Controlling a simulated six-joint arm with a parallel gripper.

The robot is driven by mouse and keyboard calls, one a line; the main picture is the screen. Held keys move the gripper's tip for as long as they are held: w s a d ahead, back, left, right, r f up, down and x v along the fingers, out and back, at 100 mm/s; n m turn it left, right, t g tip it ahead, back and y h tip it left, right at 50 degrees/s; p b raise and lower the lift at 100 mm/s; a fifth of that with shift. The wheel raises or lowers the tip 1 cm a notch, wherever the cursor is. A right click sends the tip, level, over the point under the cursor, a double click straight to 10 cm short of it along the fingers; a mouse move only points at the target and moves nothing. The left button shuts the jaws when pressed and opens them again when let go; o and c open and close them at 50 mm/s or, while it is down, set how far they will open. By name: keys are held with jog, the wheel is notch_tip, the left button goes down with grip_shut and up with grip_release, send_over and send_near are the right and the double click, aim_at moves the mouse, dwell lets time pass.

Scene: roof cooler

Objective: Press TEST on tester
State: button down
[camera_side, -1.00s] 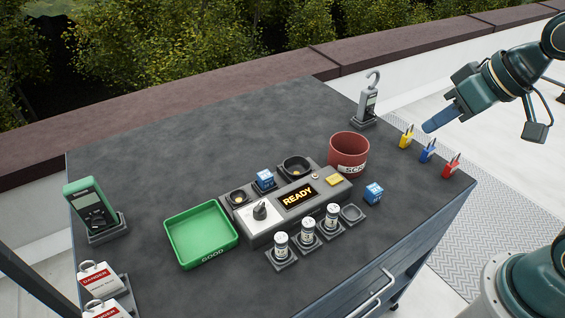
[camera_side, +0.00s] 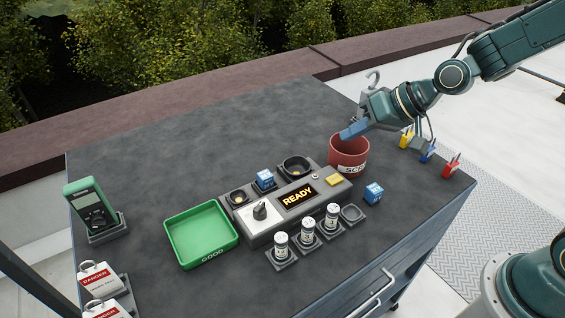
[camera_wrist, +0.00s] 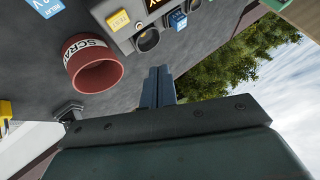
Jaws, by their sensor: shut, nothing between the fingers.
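The tester (camera_side: 290,207) is a grey box in the middle of the dark table, with a lit READY display (camera_side: 297,197) and a knob on a white panel. Its yellow TEST button (camera_side: 334,180) is at the right end of the top. The button also shows in the wrist view (camera_wrist: 118,20), near the top with its TEST label readable. My gripper (camera_side: 347,134) is shut and empty, above the red scrap bin and apart from the tester. In the wrist view its closed blue fingers (camera_wrist: 158,85) point toward the tester.
The red SCRAP bin (camera_side: 348,160) stands just behind and right of the tester. A blue block (camera_side: 374,193) lies to the right. A green GOOD tray (camera_side: 201,234) is at left. Several white canisters (camera_side: 307,231) stand in front. Padlocks (camera_side: 428,151) stand at the right edge.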

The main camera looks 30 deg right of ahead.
aim_at(339, 180)
jog(key=shift+x, duration=0.85)
jog(key=shift+w+d+f, duration=0.1)
jog(key=shift+f, duration=0.1)
jog(key=shift+f, duration=4.2)
jog(key=shift+f, duration=0.2)
jog(key=shift+f, duration=0.25)
jog(key=shift+f, duration=0.35)
jog(key=shift+r, duration=0.8)
